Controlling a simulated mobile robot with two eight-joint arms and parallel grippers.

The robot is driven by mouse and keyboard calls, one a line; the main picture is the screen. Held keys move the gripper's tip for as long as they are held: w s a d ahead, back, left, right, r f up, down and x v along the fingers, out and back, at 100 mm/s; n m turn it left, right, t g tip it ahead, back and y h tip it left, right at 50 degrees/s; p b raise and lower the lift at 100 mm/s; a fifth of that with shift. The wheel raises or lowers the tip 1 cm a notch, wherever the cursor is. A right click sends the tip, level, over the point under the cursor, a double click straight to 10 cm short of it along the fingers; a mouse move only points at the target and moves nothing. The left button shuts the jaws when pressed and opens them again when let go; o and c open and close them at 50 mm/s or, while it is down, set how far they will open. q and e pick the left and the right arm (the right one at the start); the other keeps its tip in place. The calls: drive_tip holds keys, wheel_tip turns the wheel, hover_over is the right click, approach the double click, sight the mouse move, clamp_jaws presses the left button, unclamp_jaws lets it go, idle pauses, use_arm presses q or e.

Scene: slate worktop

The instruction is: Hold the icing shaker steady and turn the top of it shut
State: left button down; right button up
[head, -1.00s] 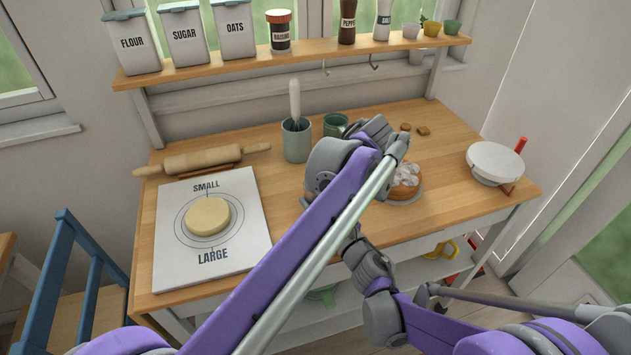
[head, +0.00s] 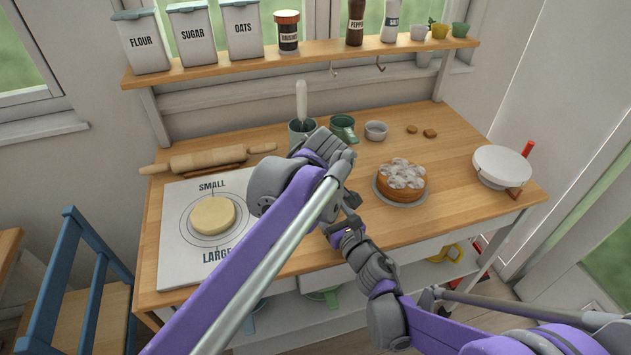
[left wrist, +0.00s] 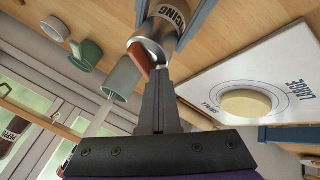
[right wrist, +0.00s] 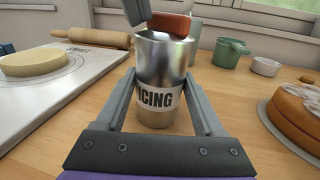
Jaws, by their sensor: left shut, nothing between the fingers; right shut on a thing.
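The icing shaker (right wrist: 160,62) is a shiny metal cup with an ICING label. It stands upright between the fingers of my right gripper (right wrist: 160,80), which is shut on it. It also shows in the left wrist view (left wrist: 170,22). A red-brown tab (right wrist: 169,23) sticks out at its top and also shows in the left wrist view (left wrist: 138,58). My left gripper (left wrist: 159,72) is shut and empty, its tips right beside the tab; I cannot tell if they touch it. In the head view my left arm hides the shaker.
A white-dusted cake (head: 401,180) sits on a plate to the right. A board (head: 178,257) with a dough disc (head: 213,215) lies left, a rolling pin (head: 210,160) behind it. A utensil pot (head: 297,130), green cup (head: 343,128) and small bowl (head: 376,130) stand at the back.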

use_arm(q)
drive_tip(key=shift+w+a+m+h, duration=0.25)
drive_tip(key=shift+w+m+h, duration=0.25)
drive_tip(key=shift+m, duration=0.25)
drive_tip(key=shift+w+a+m+h, duration=0.3)
drive_tip(key=shift+m+h, duration=0.2)
drive_tip(key=shift+m, duration=0.25)
drive_tip(key=shift+w, duration=0.25)
drive_tip(key=shift+d, duration=0.15)
idle(0.6)
drive_tip(key=shift+s+d, duration=0.1)
drive_tip(key=shift+d, duration=0.6)
use_arm(e)
drive_tip(key=shift+a, duration=0.1)
use_arm(q)
drive_tip(key=s+a+r, duration=0.6)
drive_tip(key=a+r, duration=0.1)
drive_tip(key=r, duration=0.1)
drive_tip(key=shift+a, duration=0.35)
